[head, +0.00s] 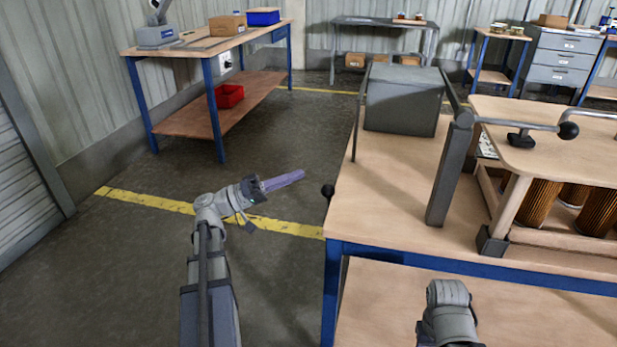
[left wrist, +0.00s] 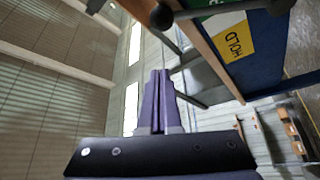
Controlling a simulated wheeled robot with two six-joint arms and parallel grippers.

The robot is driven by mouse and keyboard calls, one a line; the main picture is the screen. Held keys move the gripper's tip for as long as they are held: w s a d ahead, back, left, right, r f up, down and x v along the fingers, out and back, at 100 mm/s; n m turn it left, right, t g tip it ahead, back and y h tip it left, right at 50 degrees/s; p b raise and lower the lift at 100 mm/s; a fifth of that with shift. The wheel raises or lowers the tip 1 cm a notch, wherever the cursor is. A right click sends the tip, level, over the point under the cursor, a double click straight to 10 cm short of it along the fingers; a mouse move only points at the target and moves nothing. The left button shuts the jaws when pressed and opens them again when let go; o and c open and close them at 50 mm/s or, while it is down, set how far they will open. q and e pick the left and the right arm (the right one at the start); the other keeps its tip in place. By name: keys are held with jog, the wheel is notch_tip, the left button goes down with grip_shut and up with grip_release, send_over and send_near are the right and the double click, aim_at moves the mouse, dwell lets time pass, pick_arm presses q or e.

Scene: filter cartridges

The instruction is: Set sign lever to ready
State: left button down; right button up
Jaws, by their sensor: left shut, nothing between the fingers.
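The sign shows in the left wrist view as a panel with a yellow HOLD field (left wrist: 238,38) and a green field at the top edge, partly cut off. A black ball knob (left wrist: 160,17), apparently the sign lever's end, is beside the panel. In the head view a black knob (head: 328,190) sticks out at the worktable's left edge; the sign face is hidden there. My left gripper (head: 301,175), with purple fingers, is shut and empty, left of the knob and apart from it. Its fingers also show in the left wrist view (left wrist: 160,75). Of my right arm only a link shows.
Open floor lies left of the table. A bench (head: 190,48) stands farther back.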

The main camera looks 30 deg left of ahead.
pick_arm(q)
jog(key=shift+b+v, duration=0.45)
jog(key=shift+v, duration=1.45)
jog(key=shift+w+f, duration=0.1)
jog(key=shift+w, duration=0.05)
